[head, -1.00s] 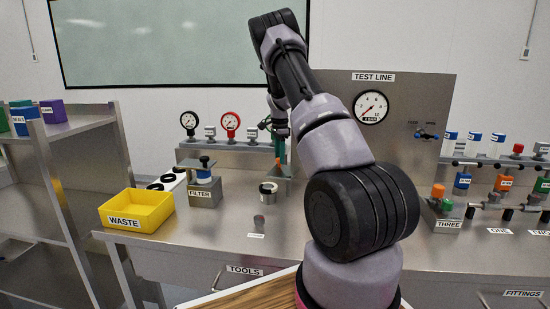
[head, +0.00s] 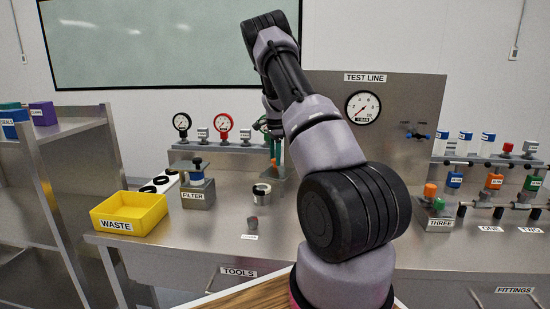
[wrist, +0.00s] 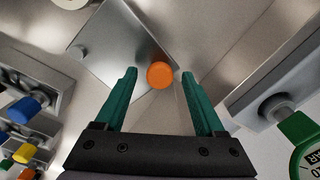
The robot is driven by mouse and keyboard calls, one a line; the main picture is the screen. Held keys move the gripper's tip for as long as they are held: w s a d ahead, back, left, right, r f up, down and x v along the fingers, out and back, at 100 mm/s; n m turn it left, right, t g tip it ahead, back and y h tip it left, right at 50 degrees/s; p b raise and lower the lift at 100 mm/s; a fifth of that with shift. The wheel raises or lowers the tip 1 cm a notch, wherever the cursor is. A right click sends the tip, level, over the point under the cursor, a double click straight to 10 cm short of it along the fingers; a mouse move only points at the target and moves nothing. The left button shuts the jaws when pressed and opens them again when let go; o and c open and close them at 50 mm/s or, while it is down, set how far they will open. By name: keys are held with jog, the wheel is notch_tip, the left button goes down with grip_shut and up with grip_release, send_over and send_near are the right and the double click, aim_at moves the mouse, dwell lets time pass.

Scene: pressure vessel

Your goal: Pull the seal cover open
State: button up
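In the wrist view my gripper (wrist: 159,72) is open, with its two green fingers apart. A round orange knob (wrist: 160,77) shows between the fingertips, with a gap on each side. Behind it is a square grey metal plate (wrist: 118,45) with a small stud; I cannot tell for sure whether this is the seal cover. In the head view my gripper (head: 272,138) points down over a small metal block (head: 281,185) at the back of the bench, partly hidden by my arm.
Gauges (head: 223,124) line the back ledge. The TEST LINE panel (head: 400,150) and valve fittings (head: 436,205) are at right.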

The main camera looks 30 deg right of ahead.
jog(key=shift+r, duration=0.1)
notch_tip(320, 180, up, 11)
jog(key=shift+f, duration=0.2)
dwell(0.6)
jog(key=s+a+r+n+t+y, duration=0.1)
jog(key=s+a+r+n+t, duration=0.15)
jog(key=s+a+r, duration=0.5)
jog(key=s+a+r+n+t+y, duration=0.1)
jog(key=s+a+r+n, duration=0.3)
jog(key=s+r, duration=0.5)
jog(key=s+a+r+n+t, duration=0.1)
jog(key=s+a+n, duration=0.3)
jog(key=s, duration=0.7)
jog(key=s+a+r+n+t, duration=0.1)
jog(key=s+a+n+t, duration=0.1)
jog(key=s+a+n, duration=0.2)
jog(key=s+a, duration=0.3)
jog(key=s, duration=0.4)
jog(key=shift+s+a+r+n+t, duration=0.2)
jog(key=shift+s+r+n+t, duration=0.05)
jog(key=shift+s+n+t, duration=0.1)
